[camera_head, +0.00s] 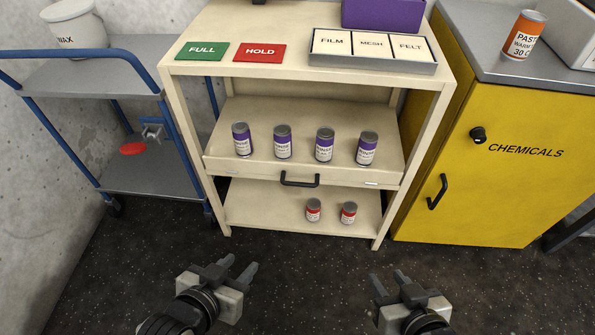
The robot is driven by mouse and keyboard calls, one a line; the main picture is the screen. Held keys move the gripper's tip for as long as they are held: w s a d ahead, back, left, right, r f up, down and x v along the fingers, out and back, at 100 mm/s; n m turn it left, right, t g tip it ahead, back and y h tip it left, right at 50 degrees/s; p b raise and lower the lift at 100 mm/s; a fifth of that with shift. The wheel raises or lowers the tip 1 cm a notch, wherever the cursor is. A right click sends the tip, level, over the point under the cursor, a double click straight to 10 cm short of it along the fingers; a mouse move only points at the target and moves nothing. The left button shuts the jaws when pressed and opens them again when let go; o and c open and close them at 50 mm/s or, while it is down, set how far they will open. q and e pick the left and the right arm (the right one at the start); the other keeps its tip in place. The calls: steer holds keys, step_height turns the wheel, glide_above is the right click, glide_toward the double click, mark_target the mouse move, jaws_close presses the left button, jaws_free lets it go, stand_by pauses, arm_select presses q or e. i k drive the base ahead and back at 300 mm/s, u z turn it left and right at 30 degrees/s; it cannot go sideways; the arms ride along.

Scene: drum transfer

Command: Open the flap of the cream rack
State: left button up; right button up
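The cream rack (222,125) stands in the middle with an open front. Its middle shelf carries a row of several purple-labelled drums (283,143). A cream front panel (250,172) with a black bar handle (300,180) runs along that shelf's front; I cannot tell for certain whether this is the flap. Two small red-labelled drums (313,211) and (348,213) stand on the bottom shelf. My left gripper (238,268) and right gripper (388,280) are low in front of the rack, both open and empty, clear of the handle.
A blue-framed trolley (130,140) with a white WAX tub (75,27) stands left. A yellow CHEMICALS cabinet (490,180) stands close on the right. Green FULL (202,51) and red HOLD (259,53) cards and a grey tray (372,62) lie on the rack top.

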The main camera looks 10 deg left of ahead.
mark_target(367, 176)
steer(key=z, duration=1.85)
steer(key=k, duration=0.6)
steer(key=u, duration=2.25)
steer(key=i, duration=1)
steer(key=u, duration=0.05)
